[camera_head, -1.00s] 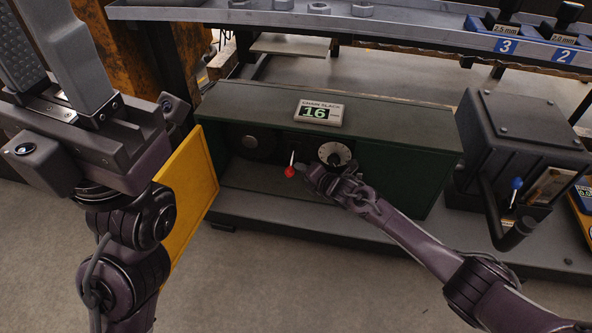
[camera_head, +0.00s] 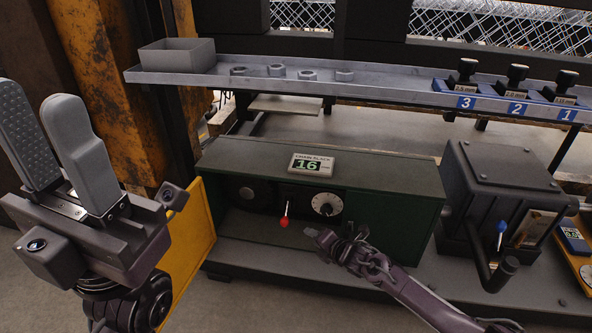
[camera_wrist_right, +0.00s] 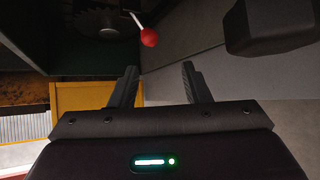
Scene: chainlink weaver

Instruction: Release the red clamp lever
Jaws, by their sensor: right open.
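The red clamp lever (camera_head: 285,222) has a pale stem and a red ball knob. It sits in the open front of the green housing (camera_head: 390,222), left of the white dial (camera_head: 327,204). It hangs with the knob low. In the right wrist view the red knob (camera_wrist_right: 149,37) is above and beyond the fingertips. My right gripper (camera_head: 318,236) is just right of and below the knob, apart from it. Its jaws (camera_wrist_right: 160,80) are open and empty. My left gripper (camera_head: 52,128) is raised at the far left with two grey fingers spread apart and nothing between them.
A yellow door (camera_head: 190,235) stands open at the housing's left. A display (camera_head: 311,164) on top reads 16. A black box with a blue-knobbed lever (camera_head: 501,227) stands at the right. A shelf (camera_head: 400,91) with nuts and numbered tools runs above. The floor in front is open.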

